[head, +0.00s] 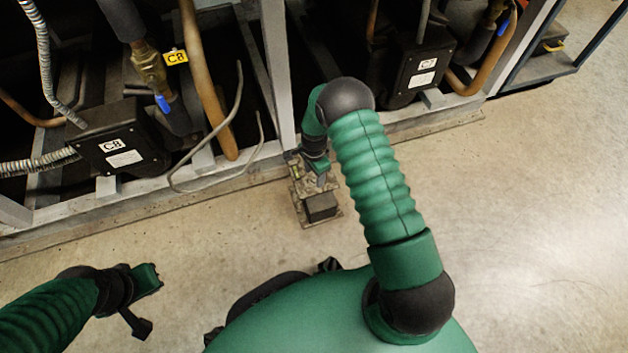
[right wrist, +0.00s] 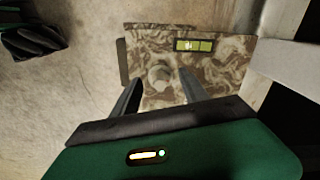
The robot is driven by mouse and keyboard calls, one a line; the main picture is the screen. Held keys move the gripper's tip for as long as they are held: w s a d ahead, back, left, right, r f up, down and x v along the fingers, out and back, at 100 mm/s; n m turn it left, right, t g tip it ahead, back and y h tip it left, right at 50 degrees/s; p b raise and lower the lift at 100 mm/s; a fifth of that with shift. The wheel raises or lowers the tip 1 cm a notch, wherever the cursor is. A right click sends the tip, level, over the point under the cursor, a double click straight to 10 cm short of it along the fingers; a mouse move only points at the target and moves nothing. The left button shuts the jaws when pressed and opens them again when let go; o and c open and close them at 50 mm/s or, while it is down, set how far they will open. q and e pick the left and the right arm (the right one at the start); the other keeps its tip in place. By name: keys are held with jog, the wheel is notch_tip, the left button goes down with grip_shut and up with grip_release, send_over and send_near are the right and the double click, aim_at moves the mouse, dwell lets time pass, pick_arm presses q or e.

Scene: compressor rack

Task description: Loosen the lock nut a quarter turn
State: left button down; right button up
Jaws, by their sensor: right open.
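The lock nut (right wrist: 160,75) is a small grey-tan nut on a brown and cream mottled plate (right wrist: 222,72) in the right wrist view. My right gripper (right wrist: 162,82) is open, with one dark finger on each side of the nut. I cannot tell whether either finger touches it. In the head view the right gripper (head: 320,178) is above the mottled fixture at the foot of the rack and hides the nut. My left gripper (head: 152,301) is at the lower left, with its fingers spread, empty and away from the fixture.
A small display with green segments (right wrist: 194,45) sits on the plate. A dark block (head: 320,207) is on the fixture's near side. The rack's grey frame (head: 279,75) rises behind, with bent pipes (head: 215,130) to the left. The concrete floor (head: 540,220) at right is clear.

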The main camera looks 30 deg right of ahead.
jog(key=shift+a+f, duration=0.1)
jog(key=shift+f, duration=0.35)
jog(key=shift+c, duration=0.9)
grip_shut()
jog(key=shift+r, duration=0.1)
